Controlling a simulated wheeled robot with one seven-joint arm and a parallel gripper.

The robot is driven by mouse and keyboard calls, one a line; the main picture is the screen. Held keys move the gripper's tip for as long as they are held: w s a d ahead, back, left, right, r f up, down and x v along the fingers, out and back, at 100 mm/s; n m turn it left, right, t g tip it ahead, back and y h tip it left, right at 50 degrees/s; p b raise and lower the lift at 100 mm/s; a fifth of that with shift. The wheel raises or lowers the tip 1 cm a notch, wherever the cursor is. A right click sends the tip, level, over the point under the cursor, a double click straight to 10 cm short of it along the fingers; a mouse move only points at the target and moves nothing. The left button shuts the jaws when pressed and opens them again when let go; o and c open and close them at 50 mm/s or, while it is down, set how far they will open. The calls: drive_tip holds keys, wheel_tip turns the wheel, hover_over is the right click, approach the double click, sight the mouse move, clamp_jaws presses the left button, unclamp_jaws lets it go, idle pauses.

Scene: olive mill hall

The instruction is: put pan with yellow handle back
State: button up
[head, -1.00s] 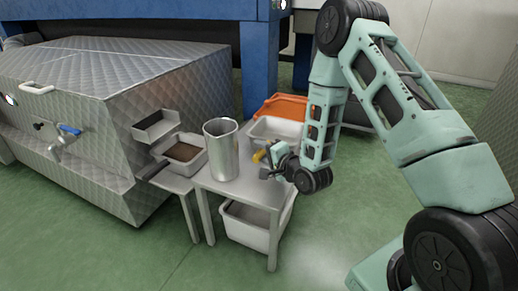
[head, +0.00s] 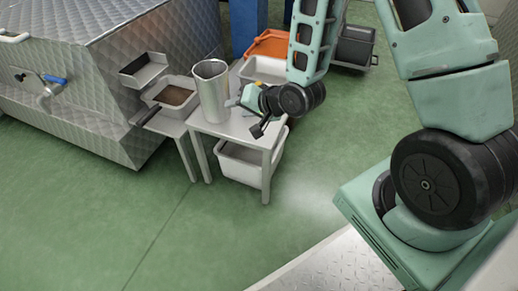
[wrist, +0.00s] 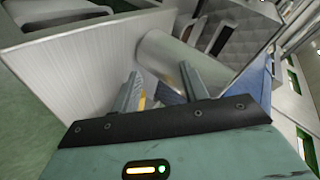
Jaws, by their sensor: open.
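My gripper (head: 240,101) is low over the right part of the small grey table (head: 235,127), just right of a tall metal jug (head: 211,92). A small patch of yellow (wrist: 142,102) shows by the left finger. It may be the yellow handle, but the fingers and gripper body hide most of it. I cannot make out the pan it belongs to, nor whether the fingers touch it.
A white bin (head: 240,165) sits under the table. A white tub (head: 262,70) and orange crate (head: 268,43) are behind. Green floor in front is clear.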

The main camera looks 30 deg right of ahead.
drive_tip(key=s+a+r+n+g+h, duration=0.1)
drive_tip(key=s+a+r+n+g, duration=0.2)
drive_tip(key=s, duration=0.5)
drive_tip(key=s+a+r+n+g+h, duration=0.1)
drive_tip(key=s+a+r+n+g, duration=0.2)
drive_tip(key=s+r+n, duration=0.3)
drive_tip(key=s+a+r+n+g+h, duration=0.1)
drive_tip(key=s+a+r+n+g, duration=0.3)
drive_tip(key=s, duration=0.8)
drive_tip(key=shift+s+r+n+h, duration=0.15)
drive_tip(key=shift+r+n+h, duration=0.15)
drive_tip(key=shift+n, duration=0.3)
drive_tip(key=shift+r, duration=0.1)
